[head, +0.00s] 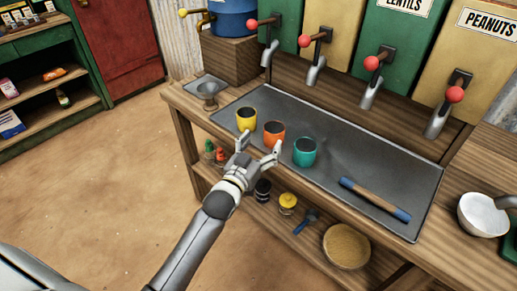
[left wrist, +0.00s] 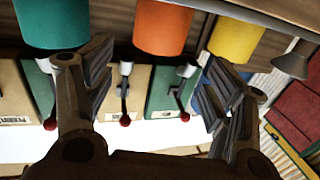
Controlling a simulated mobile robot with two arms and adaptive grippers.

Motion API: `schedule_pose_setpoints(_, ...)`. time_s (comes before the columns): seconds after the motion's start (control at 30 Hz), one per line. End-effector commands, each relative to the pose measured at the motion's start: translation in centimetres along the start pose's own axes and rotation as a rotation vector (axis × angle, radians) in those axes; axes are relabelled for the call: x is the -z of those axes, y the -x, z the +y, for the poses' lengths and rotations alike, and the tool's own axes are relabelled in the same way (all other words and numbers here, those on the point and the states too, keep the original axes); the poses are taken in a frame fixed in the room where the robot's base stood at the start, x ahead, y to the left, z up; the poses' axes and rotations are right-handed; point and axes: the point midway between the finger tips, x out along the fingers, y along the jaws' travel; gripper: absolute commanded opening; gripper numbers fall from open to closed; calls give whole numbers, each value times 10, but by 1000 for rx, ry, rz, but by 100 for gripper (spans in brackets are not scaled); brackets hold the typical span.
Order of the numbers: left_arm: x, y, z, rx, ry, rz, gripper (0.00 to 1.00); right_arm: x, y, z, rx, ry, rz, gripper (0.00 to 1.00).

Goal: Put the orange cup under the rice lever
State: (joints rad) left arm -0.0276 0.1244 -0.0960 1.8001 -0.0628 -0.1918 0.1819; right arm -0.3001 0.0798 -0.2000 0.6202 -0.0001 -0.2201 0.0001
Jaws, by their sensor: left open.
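The orange cup (head: 273,134) stands on the grey counter mat, between the yellow cup (head: 246,119) and the teal cup (head: 305,152). My left gripper (head: 259,147) is open and empty in front of the orange cup, with its fingers pointing toward it. In the left wrist view, the orange cup (left wrist: 162,27) shows upside down beyond the gap between the open fingers (left wrist: 158,66). Red-knobbed levers (head: 304,40) with spouts stand along the back. Only the LENTILS and PEANUTS labels are readable, so I cannot tell which lever is rice. My right gripper is out of view.
A wooden bar with blue ends (head: 375,199) lies on the mat (head: 345,150). A white bowl (head: 484,216) is at the right. A small metal cup (head: 208,95) stands at the counter's left end. The lower shelf holds jars and a round basket (head: 346,247).

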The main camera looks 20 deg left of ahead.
Motion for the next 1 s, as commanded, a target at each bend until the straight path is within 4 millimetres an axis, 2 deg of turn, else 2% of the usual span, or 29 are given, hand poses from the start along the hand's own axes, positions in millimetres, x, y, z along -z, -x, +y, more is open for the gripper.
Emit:
schedule_pose_setpoints(0.2,0,16,0,0,0,0,77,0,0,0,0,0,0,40)
schedule_pose_setpoints(0.47,-1,17,0,-1,0,-2,77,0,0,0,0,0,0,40)
schedule_pose_setpoints(0.57,-18,24,8,-11,-1,-35,77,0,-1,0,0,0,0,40)
schedule_pose_setpoints(0.67,-65,42,26,-36,-8,-129,77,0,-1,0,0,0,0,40)
schedule_pose_setpoints(0.77,-145,69,39,-57,-24,-289,77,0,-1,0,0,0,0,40)
schedule_pose_setpoints(0.8,-184,81,40,-59,-29,-365,77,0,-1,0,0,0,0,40)
schedule_pose_setpoints(0.87,-238,103,39,-60,-36,-474,77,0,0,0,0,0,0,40)
schedule_pose_setpoints(0.9,-271,120,38,-61,-40,-544,77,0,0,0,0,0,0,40)
schedule_pose_setpoints(0.97,-319,149,37,-62,-47,-649,77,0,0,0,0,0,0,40)
schedule_pose_setpoints(1.0,-349,172,37,-63,-51,-719,77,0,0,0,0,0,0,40)
